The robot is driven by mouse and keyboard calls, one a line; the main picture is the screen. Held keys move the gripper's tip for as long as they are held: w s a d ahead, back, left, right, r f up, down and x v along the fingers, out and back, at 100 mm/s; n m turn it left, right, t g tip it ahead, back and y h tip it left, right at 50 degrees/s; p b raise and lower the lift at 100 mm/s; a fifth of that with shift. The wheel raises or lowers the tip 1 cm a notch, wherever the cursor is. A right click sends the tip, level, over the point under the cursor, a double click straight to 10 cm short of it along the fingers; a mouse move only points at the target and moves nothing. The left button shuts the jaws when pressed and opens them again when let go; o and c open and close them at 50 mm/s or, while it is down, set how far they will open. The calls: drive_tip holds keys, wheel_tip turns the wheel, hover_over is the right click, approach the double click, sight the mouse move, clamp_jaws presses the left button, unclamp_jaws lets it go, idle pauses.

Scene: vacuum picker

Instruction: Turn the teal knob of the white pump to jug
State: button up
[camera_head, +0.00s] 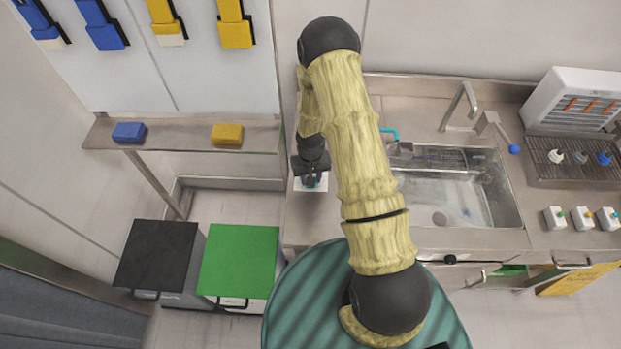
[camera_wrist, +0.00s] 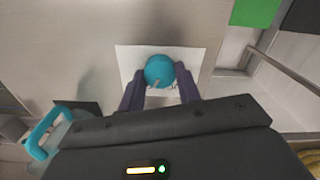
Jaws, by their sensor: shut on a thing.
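The white pump (camera_head: 322,186) stands on the steel counter left of the sink, mostly hidden under my gripper in the head view. Its square white top (camera_wrist: 128,58) shows in the wrist view with a round teal knob (camera_wrist: 159,70) on it. A small pale mark shows on the knob's lower edge, and small dark marks lie on the white top beside it. My gripper (camera_wrist: 160,82) is shut on the knob, one finger on each side; it also shows from above in the head view (camera_head: 311,170). A teal handle, perhaps the jug's (camera_wrist: 44,124), shows at lower left in the wrist view.
The steel sink (camera_head: 510,190) lies right of my arm, with a tap (camera_head: 458,105) behind it. Several small white boxes with knobs (camera_head: 581,218) stand at the right. Black (camera_head: 160,255) and green (camera_head: 238,262) bins stand at the left, below a shelf (camera_head: 180,136) with sponges.

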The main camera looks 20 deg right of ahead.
drive_tip(key=n+b, duration=0.2)
drive_tip(key=n, duration=0.4)
drive_tip(key=shift+b, duration=0.4)
drive_tip(key=n+b, duration=0.1)
drive_tip(key=n, duration=0.5)
drive_tip(key=o, duration=1)
drive_tip(key=shift+c, duration=0.2)
wheel_tip(320, 180, up, 18)
drive_tip(key=b, duration=0.2)
drive_tip(key=shift+f, duration=0.25)
